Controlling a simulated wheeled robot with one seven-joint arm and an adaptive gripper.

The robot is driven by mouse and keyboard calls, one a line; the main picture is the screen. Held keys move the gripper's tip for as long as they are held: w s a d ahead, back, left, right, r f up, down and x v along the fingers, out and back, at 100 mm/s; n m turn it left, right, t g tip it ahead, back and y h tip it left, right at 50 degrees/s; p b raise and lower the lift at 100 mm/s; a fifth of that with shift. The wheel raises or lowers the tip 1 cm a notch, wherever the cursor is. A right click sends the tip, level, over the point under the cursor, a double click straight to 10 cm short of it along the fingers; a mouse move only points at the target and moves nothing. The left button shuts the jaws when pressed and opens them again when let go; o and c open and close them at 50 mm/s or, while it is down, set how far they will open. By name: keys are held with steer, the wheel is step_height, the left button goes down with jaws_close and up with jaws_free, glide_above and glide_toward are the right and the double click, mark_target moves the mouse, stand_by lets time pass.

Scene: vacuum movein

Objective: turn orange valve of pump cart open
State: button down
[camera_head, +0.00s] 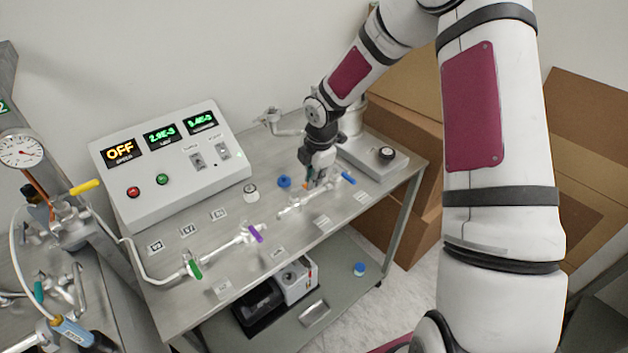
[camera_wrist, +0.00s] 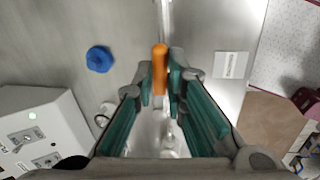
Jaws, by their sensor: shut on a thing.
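The orange valve handle (camera_wrist: 159,62) stands between the fingertips of my gripper (camera_wrist: 161,88) in the wrist view, with its far end sticking out past them. My gripper (camera_head: 314,182) is shut on this handle, low over the pipe line on the metal top of the pump cart (camera_head: 210,262). In the head view my gripper and wrist hide most of the orange handle. The pipe (camera_wrist: 164,14) runs on beyond the handle in the wrist view.
A purple handle (camera_head: 256,233), a green handle (camera_head: 194,269) and a blue handle (camera_head: 348,178) sit on the same piping. A blue cap (camera_head: 284,182) lies behind it. The control box (camera_head: 172,165) reads OFF. Cardboard boxes (camera_head: 410,95) stand at the right.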

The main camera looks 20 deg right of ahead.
steer(key=shift+w+n, duration=0.25)
steer(key=shift+n, duration=0.25)
steer(key=c, duration=1.6)
jaws_free()
steer(key=shift+c, duration=0.2)
step_height(320, 180, up, 12)
steer(key=s, duration=0.2)
steer(key=shift+d, duration=0.35)
steer(key=shift+s+f, duration=0.1)
steer(key=shift+f, duration=0.05)
